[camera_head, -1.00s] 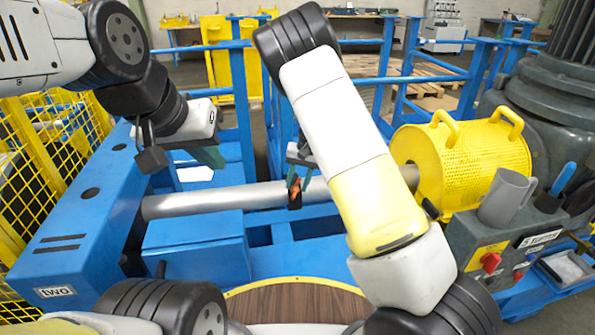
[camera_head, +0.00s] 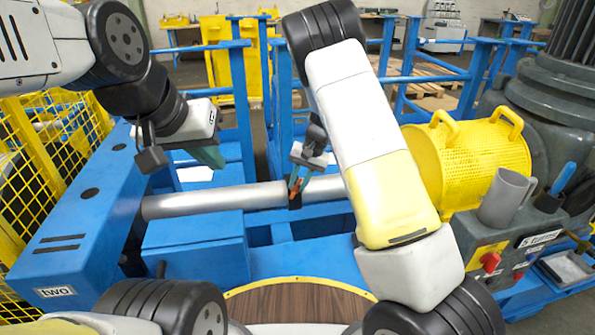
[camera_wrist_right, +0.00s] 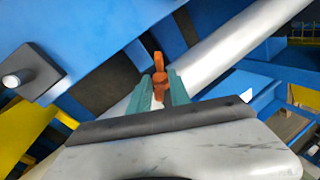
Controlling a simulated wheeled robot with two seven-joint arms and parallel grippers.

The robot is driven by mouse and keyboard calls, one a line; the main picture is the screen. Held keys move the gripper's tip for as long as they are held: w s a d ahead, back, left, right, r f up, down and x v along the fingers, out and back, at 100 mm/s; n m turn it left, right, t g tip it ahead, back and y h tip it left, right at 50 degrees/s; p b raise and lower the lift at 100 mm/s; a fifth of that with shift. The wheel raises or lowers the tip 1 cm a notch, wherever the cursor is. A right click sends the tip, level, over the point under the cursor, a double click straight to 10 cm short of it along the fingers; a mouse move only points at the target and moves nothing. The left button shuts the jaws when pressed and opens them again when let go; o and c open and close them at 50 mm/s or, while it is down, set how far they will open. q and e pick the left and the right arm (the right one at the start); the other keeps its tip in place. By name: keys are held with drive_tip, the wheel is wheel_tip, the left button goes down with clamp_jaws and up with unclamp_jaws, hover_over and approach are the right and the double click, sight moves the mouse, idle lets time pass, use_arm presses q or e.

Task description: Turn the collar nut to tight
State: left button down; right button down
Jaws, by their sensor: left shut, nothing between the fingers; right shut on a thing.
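The collar nut (camera_wrist_right: 159,72) is a small orange winged part beside the grey shaft (camera_wrist_right: 215,52) in the right wrist view. In the head view, its orange (camera_head: 292,190) shows low between my fingers, on a dark piece at the shaft. My right gripper (camera_head: 297,184) is shut on the nut; its teal fingers (camera_wrist_right: 158,90) sit on either side of the orange in the wrist view. The nut's lower part is hidden by the fingers. My left gripper (camera_head: 213,157) is shut and empty, above and behind the left part of the shaft.
A yellow perforated guard (camera_head: 475,165) covers the shaft's right end. A grey mug (camera_head: 505,197) stands on the control box (camera_head: 470,245) at right. A blue frame box (camera_head: 80,215) is at left, beside yellow mesh (camera_head: 25,150). Blue rails stand behind.

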drive_tip(key=m+y, duration=0.1)
drive_tip(key=m, duration=0.1)
drive_tip(key=d+m+t+y, duration=0.1)
drive_tip(key=m+y, duration=0.1)
drive_tip(key=shift+s+f+y, duration=0.15)
drive_tip(key=shift+y, duration=0.15)
drive_tip(key=m+t+y, duration=0.1)
drive_tip(key=m, duration=0.2)
drive_tip(key=m+t+y, duration=0.1)
drive_tip(key=shift+s+d+f+t+y, duration=0.15)
drive_tip(key=shift+s+f+t+y, duration=0.05)
drive_tip(key=shift+f+t+y, duration=0.1)
drive_tip(key=shift+m, duration=0.4)
drive_tip(key=c, duration=1.4)
unclamp_jaws()
drive_tip(key=v, duration=0.7)
drive_tip(key=shift+s+d, duration=0.25)
drive_tip(key=shift+d, duration=0.05)
drive_tip(key=shift+r, duration=0.1)
